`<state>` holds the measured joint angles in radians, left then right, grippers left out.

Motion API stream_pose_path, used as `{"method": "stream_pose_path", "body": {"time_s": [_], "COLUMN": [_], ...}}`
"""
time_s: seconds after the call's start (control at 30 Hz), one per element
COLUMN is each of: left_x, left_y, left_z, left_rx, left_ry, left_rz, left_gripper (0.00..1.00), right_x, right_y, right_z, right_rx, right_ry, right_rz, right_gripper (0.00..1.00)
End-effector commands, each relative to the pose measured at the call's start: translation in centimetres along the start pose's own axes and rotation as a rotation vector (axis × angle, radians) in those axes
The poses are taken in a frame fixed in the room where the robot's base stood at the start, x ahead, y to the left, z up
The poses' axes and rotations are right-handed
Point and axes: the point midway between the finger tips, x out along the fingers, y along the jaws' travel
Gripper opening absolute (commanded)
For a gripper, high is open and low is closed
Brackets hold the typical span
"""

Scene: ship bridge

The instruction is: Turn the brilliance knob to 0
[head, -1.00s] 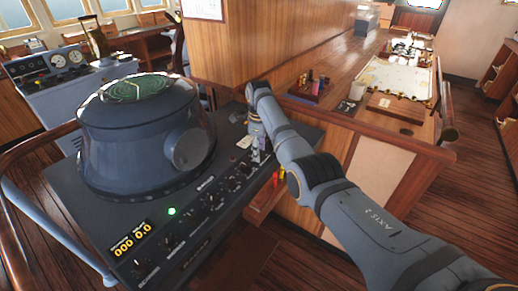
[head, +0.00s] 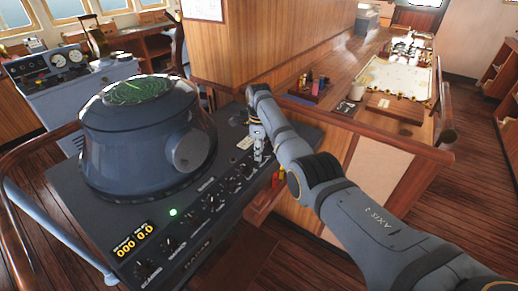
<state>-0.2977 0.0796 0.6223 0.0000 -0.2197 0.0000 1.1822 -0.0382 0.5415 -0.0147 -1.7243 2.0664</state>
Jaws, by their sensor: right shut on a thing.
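The radar console (head: 110,225) stands at the left with a row of dark knobs along its sloping front panel. The knob labels are too small to read surely, so I cannot tell which one is the brilliance knob. My right gripper (head: 259,157) points down at the far right end of the knob row. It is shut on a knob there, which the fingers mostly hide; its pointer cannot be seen. My left gripper is not in view.
The round radar hood (head: 135,150) rises from the console left of my gripper. A green lamp (head: 173,212) and a yellow number display (head: 134,239) are on the panel. A wooden rail and chart table (head: 395,80) lie beyond my right arm.

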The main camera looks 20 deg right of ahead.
Motion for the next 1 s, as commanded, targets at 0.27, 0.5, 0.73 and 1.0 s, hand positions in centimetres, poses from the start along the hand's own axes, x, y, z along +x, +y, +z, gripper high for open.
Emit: {"method": "stream_pose_path", "body": {"time_s": [0.27, 0.5, 0.73, 1.0], "left_x": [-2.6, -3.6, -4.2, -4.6], "left_y": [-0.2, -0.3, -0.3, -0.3], "left_z": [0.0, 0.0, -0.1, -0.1], "left_rx": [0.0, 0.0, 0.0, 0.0], "left_ry": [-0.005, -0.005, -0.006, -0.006], "left_rz": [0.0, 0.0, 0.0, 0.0], "left_gripper": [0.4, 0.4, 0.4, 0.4], "right_x": [-0.5, -0.3, -0.2, -0.2], "right_y": [0.0, 0.0, 0.0, -0.1], "right_z": [0.0, 0.0, 0.0, 0.0], "right_rx": [-0.242, -0.47, -0.689, -0.945], "right_ry": [0.0, 0.0, -0.001, -0.001], "right_rz": [0.0, -0.001, -0.001, -0.002], "right_gripper": [0.0, 0.0, 0.0, 0.0]}}
